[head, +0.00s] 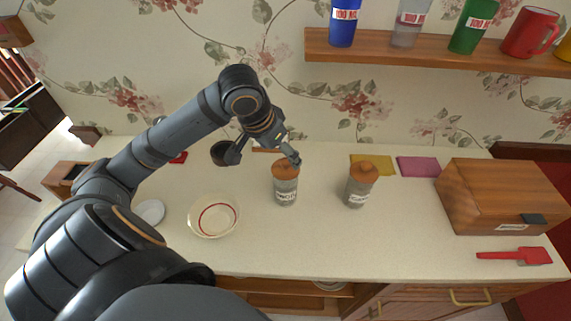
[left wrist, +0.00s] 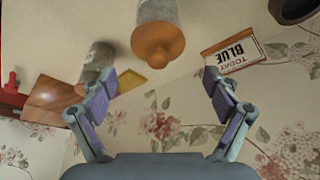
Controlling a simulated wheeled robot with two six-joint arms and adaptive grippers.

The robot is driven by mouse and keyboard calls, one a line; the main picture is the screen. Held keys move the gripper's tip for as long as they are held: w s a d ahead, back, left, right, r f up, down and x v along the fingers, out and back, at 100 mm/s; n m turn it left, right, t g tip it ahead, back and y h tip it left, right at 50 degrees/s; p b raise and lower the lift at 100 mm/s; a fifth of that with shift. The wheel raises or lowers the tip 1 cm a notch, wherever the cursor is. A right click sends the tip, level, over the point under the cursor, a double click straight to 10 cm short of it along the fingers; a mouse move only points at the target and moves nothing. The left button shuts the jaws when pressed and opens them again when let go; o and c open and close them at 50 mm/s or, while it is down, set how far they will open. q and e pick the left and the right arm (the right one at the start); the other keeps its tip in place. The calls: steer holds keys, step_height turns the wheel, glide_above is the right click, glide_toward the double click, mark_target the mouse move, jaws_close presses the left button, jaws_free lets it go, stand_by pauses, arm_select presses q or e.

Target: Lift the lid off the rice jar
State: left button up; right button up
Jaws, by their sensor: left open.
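Two clear jars with brown knobbed lids stand upright on the counter. The left jar (head: 285,190) has its lid (head: 286,168) on, and the right jar (head: 357,190) also has its lid (head: 363,169) on. Both labels are too small to read surely, so I cannot tell which is the rice jar. My left gripper (head: 265,155) is open and empty, close behind and above the left jar. In the left wrist view, one lid (left wrist: 157,43) lies ahead between the spread fingers (left wrist: 160,82), apart from them; the other jar (left wrist: 98,60) is further left.
A cream bowl (head: 214,217) stands left of the jars. Yellow (head: 371,165) and pink (head: 418,167) mats lie behind, with a wooden box (head: 503,195) and red spatula (head: 515,256) at right. A sign reading "TODAY BLUE" (left wrist: 235,50) stands near the wall. A shelf (head: 430,52) holds cups above.

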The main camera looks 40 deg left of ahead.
mark_target(285, 161)
arm_select(q)
steer(key=shift+d+f, duration=0.1)
steer(key=shift+f, duration=0.05)
steer(key=shift+s, duration=0.1)
steer(key=shift+w+d+f, duration=0.1)
steer(key=shift+w+f, duration=0.1)
steer(key=shift+f, duration=0.15)
steer(key=x, duration=0.3)
steer(key=shift+w+f, duration=0.15)
steer(key=shift+w, duration=0.1)
steer(key=shift+w+f, duration=0.15)
steer(key=shift+f, duration=0.25)
arm_select(e)
steer(key=shift+w+r, duration=0.15)
steer(key=shift+r, duration=0.1)
arm_select(q)
steer(key=shift+c, duration=1.1)
steer(key=c, duration=1)
steer(key=shift+c, duration=0.4)
arm_select(e)
steer(key=shift+a, duration=0.2)
